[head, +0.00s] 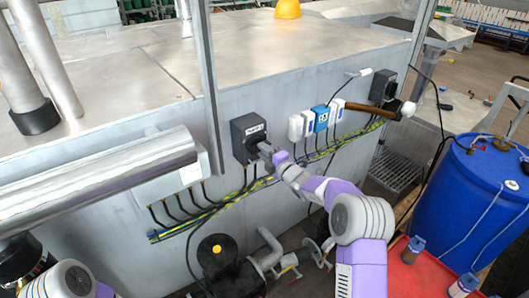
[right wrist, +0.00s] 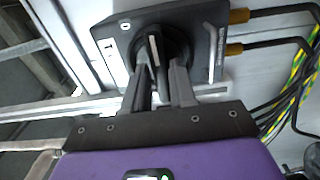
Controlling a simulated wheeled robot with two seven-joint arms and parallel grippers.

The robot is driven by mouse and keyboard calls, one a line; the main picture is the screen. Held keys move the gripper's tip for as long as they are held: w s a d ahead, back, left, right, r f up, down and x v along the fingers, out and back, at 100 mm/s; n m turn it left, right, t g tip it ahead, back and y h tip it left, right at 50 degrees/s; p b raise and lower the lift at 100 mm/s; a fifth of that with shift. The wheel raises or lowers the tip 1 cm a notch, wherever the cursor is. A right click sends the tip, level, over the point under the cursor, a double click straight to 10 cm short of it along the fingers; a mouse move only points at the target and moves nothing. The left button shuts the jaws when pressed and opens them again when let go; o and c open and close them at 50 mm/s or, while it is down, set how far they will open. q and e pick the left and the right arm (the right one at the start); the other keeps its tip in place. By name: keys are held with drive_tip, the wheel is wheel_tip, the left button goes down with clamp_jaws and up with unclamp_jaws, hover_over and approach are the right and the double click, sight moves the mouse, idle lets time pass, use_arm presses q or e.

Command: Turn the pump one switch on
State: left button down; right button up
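The switch is a dark grey box (head: 250,136) on the grey metal wall, left of the small blue and white boxes. In the right wrist view the switch box (right wrist: 205,42) fills the upper middle, with a round black rotary knob and its upright handle (right wrist: 153,50). My right gripper (head: 266,149) is at the front of this box. In the right wrist view its two fingers (right wrist: 158,75) stand close on either side of the knob's handle. Whether they press on it I cannot tell. The fingers hide part of the knob. My left gripper is not in view.
White and blue boxes (head: 320,118) hang right of the switch, with a second dark switch box (head: 383,86) and a hammer (head: 372,109). Cables run below. A blue barrel (head: 480,195) stands at the right. A pump with pipes (head: 250,265) is below.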

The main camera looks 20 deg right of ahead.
clamp_jaws()
drive_tip(key=shift+n+b, duration=8.9)
drive_tip(key=shift+b, duration=0.35)
